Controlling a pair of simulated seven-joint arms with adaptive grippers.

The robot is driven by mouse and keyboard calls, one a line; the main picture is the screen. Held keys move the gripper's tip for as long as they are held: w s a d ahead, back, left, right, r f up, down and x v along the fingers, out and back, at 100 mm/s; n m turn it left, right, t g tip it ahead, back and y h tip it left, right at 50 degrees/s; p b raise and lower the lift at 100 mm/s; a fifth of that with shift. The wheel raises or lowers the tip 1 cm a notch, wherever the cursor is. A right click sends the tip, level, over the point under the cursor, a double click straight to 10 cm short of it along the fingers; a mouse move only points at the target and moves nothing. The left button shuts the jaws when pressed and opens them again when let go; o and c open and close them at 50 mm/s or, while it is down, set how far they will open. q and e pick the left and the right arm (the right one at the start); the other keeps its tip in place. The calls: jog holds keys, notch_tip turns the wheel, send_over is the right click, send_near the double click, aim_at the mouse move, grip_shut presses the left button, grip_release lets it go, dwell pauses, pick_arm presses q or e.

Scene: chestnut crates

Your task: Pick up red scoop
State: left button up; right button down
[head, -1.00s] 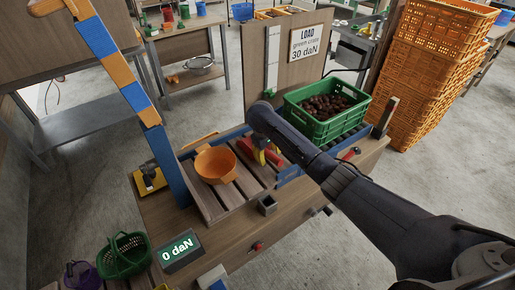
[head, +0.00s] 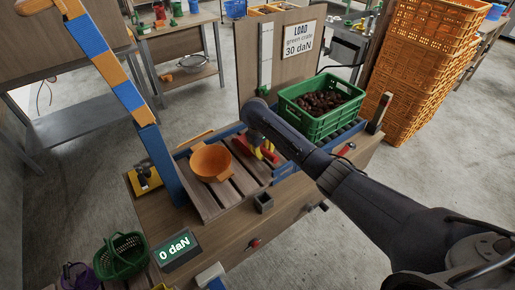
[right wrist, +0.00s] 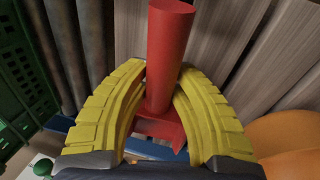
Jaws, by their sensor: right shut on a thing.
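The red scoop (head: 273,159) is at the slatted wooden platform (head: 223,208), between the orange bowl and the green crate, and my right arm partly covers it. My right gripper (head: 265,154) points down at it with yellow fingers. In the right wrist view, the gripper (right wrist: 160,85) is shut on the scoop's thick red handle (right wrist: 168,50), one finger on each side. A wider red part shows below the handle between the fingers; the rest is hidden. I cannot tell whether the scoop is clear of the slats. My left gripper is not in view.
An orange bowl (head: 210,161) stands left of the scoop. A green crate (head: 316,128) of chestnuts is on rollers to the right. A blue and orange striped post (head: 125,87) rises at left. Tall orange crates (head: 421,75) stand behind right.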

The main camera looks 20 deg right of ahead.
notch_tip(320, 180, up, 20)
dwell(0.8)
dwell(0.5)
dwell(0.3)
jog(key=c, duration=1.7)
grip_release()
grip_shut()
